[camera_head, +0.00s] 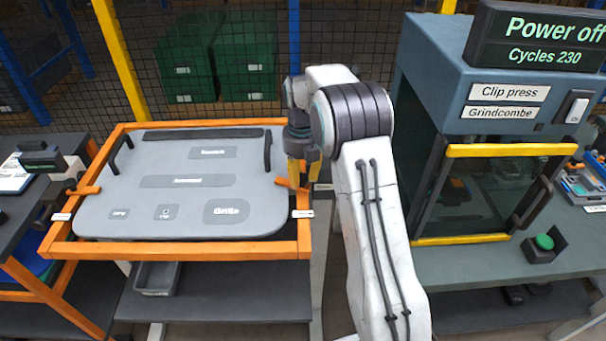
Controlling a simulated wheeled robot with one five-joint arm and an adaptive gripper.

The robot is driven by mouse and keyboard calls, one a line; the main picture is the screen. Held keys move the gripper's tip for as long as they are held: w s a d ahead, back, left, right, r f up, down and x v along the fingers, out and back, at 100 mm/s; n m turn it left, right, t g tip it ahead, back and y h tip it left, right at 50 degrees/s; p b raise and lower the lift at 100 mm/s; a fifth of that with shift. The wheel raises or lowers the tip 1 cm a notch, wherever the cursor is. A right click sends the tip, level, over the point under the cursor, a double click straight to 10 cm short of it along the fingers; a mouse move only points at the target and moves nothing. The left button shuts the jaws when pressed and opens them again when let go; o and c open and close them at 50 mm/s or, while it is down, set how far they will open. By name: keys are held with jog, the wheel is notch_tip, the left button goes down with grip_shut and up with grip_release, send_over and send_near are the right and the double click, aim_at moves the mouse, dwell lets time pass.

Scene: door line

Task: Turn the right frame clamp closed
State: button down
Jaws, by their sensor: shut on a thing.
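The right frame clamp (287,183) is a small orange lever on the right bar of the orange frame (180,250). My gripper (302,170), with yellow fingers, points down over the right bar and is shut on the clamp. The fingers hide part of the clamp, so its exact angle is hard to tell. The grey door panel (130,215) lies in the frame with dark handles.
A blue clip press (430,90) with a yellow-edged guard stands close to the right of my arm. A green button (544,242) sits on its bench. A grey bin (157,278) is on the shelf below the frame. A mesh fence and green crates (245,55) stand behind.

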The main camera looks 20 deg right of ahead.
aim_at(302, 175)
jog(key=c, duration=1.3)
grip_release()
jog(key=shift+w+d, duration=0.1)
jog(key=shift+w, duration=0.05)
jog(key=shift+o, duration=1.4)
jog(key=shift+w+d, duration=0.1)
jog(key=shift+o, duration=0.9)
jog(key=shift+r, duration=0.1)
notch_tip(302, 175, up, 12)
